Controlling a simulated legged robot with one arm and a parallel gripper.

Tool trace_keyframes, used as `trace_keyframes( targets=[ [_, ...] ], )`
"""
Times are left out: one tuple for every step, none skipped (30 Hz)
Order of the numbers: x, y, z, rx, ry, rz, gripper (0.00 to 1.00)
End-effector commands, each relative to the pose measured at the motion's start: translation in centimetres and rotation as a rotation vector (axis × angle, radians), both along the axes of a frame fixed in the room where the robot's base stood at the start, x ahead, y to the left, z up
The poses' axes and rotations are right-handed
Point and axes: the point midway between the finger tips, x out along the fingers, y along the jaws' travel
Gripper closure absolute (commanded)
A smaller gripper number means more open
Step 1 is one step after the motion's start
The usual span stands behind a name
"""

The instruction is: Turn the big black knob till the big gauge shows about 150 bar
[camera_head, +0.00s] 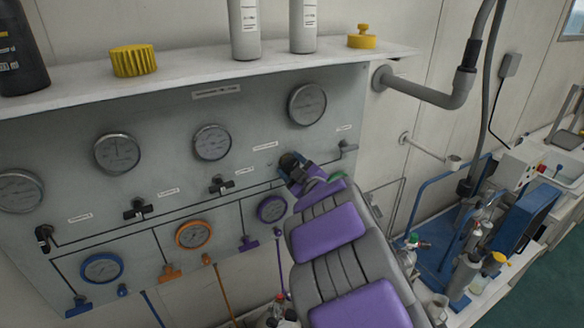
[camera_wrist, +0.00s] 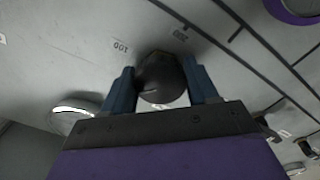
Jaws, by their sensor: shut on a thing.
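A big black knob (camera_wrist: 163,80) sits between the two blue fingers of my gripper (camera_wrist: 160,92) in the wrist view, with a finger on each side. My gripper is shut on it. In the head view the knob (camera_head: 290,161) shows at the tip of my gripper (camera_head: 299,175), against the grey panel, partly hidden by it. A round gauge (camera_head: 307,104) with a silver rim is just above the knob and looks like the big gauge. Its needle is too small to read here. In the wrist view printed marks, one reading 100, lie on the panel by the knob.
More gauges, such as one at upper middle (camera_head: 212,142), and small black valves (camera_head: 220,186) line the panel (camera_head: 160,95). Coloured gauges sit lower, including an orange one (camera_head: 194,235). A shelf (camera_head: 200,68) juts out above. A grey pipe (camera_head: 430,92) is at right.

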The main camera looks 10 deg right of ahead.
Motion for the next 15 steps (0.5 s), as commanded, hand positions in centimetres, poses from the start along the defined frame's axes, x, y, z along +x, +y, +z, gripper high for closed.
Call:
trace_keyframes(
  targets=[
    [-0.02,-0.09,-0.18,0.0,0.005,-0.002,0.7],
    [-0.03,-0.07,-0.2,0.0,0.005,-0.002,0.72],
    [-0.02,-0.07,-0.21,-0.001,0.004,-0.002,0.72],
    [-0.02,-0.06,-0.22,0.0,0.005,-0.002,0.72],
    [-0.02,-0.06,-0.22,0.0,0.005,-0.002,0.72],
    [-0.02,-0.06,-0.22,0.001,0.006,-0.002,0.72],
    [-0.03,-0.05,-0.23,0.003,0.007,-0.002,0.72],
    [-0.02,-0.04,-0.22,0.006,0.008,-0.002,0.72],
    [-0.02,-0.03,-0.2,0.011,0.01,-0.002,0.72],
    [-0.01,-0.03,-0.19,0.018,0.013,-0.002,0.72],
    [-0.02,-0.01,-0.19,0.025,0.015,-0.002,0.72],
    [-0.01,0.01,-0.17,0.037,0.019,-0.002,0.72],
    [-0.01,0.02,-0.15,0.047,0.022,-0.002,0.72],
    [0.0,0.03,-0.13,0.06,0.027,-0.002,0.72],
    [0.01,0.05,-0.09,0.079,0.034,-0.002,0.72]
  ],
)
